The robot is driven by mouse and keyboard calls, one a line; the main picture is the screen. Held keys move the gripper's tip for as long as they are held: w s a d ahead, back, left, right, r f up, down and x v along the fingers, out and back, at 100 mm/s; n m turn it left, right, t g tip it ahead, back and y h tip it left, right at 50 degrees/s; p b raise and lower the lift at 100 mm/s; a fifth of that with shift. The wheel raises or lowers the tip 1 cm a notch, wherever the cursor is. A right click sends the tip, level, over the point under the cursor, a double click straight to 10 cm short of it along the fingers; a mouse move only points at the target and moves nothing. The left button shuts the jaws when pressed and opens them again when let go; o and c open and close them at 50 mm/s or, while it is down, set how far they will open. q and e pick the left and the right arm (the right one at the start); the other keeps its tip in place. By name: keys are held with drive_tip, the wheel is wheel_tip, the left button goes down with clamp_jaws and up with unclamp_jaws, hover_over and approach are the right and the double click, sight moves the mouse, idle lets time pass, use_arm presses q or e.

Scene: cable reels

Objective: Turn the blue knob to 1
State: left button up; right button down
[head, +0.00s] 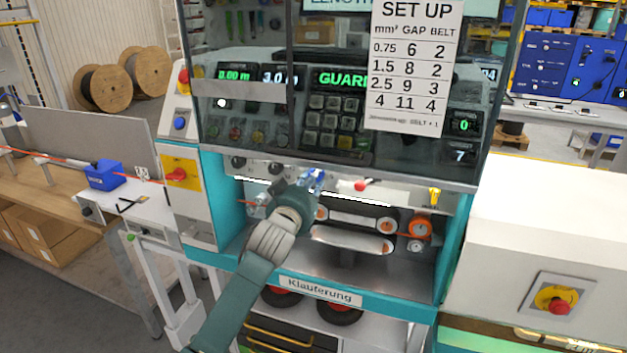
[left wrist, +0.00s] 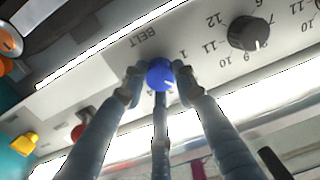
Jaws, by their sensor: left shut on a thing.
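The blue knob (left wrist: 160,74) sits on the light panel beside the printed word BELT in the left wrist view, with a printed 1 close by. A small pale mark shows on its lower right edge. My left gripper (left wrist: 155,80) is shut on the knob, with its fingers around it. In the head view my left gripper (head: 312,180) reaches to the panel strip under the glass guard and largely covers the knob. Much of the knob's scale is hidden by the fingers. My right gripper is in neither view.
A black knob (left wrist: 249,33) with a numbered dial is on the same panel. A red button (head: 361,186) and a yellow part (head: 434,197) lie to the right. The glass guard with the SET UP sheet (head: 415,65) hangs above; rollers (head: 352,240) lie below.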

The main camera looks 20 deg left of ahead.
use_arm(q)
drive_tip(key=n+p, duration=0.2)
drive_tip(key=n, duration=0.3)
drive_tip(key=n+p, duration=0.1)
drive_tip(key=n, duration=0.4)
drive_tip(key=shift+a+r+n+h+p, duration=0.2)
drive_tip(key=shift+n+h+p, duration=0.1)
drive_tip(key=shift+n+p, duration=0.1)
idle(0.4)
drive_tip(key=o, duration=1.1)
drive_tip(key=shift+f, duration=0.15)
drive_tip(key=shift+o, duration=0.2)
drive_tip(key=s, duration=1.2)
drive_tip(key=shift+a+r, duration=0.3)
